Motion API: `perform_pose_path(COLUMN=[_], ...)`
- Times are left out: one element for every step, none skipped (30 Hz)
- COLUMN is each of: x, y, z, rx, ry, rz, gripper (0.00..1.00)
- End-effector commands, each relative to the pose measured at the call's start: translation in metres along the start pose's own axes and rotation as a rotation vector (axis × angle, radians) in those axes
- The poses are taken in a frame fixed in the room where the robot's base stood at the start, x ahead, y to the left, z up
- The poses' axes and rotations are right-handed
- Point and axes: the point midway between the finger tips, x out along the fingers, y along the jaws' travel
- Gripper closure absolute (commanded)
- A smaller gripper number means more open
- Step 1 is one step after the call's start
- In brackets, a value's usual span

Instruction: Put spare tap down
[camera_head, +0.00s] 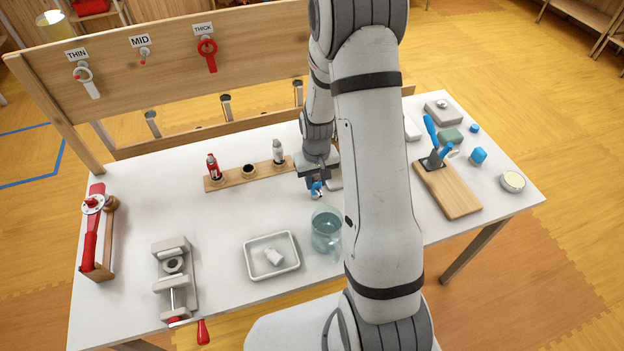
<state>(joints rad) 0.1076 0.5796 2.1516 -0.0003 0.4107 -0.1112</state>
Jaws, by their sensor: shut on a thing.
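My gripper (317,184) is shut on a small blue piece (316,190), which I take to be the spare tap. It is small and partly hidden by the jaws, so its shape is unclear. The gripper hangs over the table just right of a wooden rack (228,180). The rack holds a red-topped tap (213,166) at its left and a grey-white tap (278,152) at its right. An empty-looking dark socket (249,170) sits between them. I cannot tell whether the held piece touches the table.
A glass jug (326,230) of bluish water stands just in front of the gripper. A white tray (250,263) with a white piece is front left of it. A vise (174,278) stands further left. A wooden board (465,200) with blue-handled tools lies right, beyond my arm.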

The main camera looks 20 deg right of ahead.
Motion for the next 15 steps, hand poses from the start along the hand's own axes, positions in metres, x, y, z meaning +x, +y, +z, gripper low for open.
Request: perform_pose_path(x=[-0.0001, -0.0001, 0.0005, 0.0015, 0.0028, 0.0044, 0.0034, 0.0028, 0.0027, 0.0027, 0.0027, 0.0026, 0.0026, 0.0026, 0.0026], y=[0.0002, 0.0003, 0.0003, 0.0003, 0.0004, 0.0004, 0.0004, 0.0004, 0.0005, 0.0005, 0.0005, 0.0005, 0.0006, 0.0006, 0.0006], z=[-0.0001, -0.0001, -0.0001, -0.0001, 0.0, -0.0001, 0.0, 0.0001, 0.0001, 0.0001, 0.0001, 0.0001, 0.0001, 0.0001, 0.0001], rx=[0.001, 0.001, 0.001, 0.001, 0.001, 0.001, 0.001, 0.001, 0.001, 0.001, 0.001, 0.001, 0.001, 0.001, 0.001], ry=[0.0, 0.0, 0.0, 0.0, 0.0, 0.0, 0.0, 0.0, 0.0, -0.001, -0.001, -0.001, -0.001, -0.001, -0.001], rz=[0.0, 0.0, 0.0, 0.0, 0.0, 0.0, 0.0, 0.0, 0.0, 0.0, 0.0, 0.0, 0.0, 0.0, 0.0], gripper=[1.0, 1.0, 1.0, 1.0, 1.0, 1.0, 0.71, 0.69, 0.66, 0.63, 0.61, 0.57, 0.55, 0.53, 0.51])
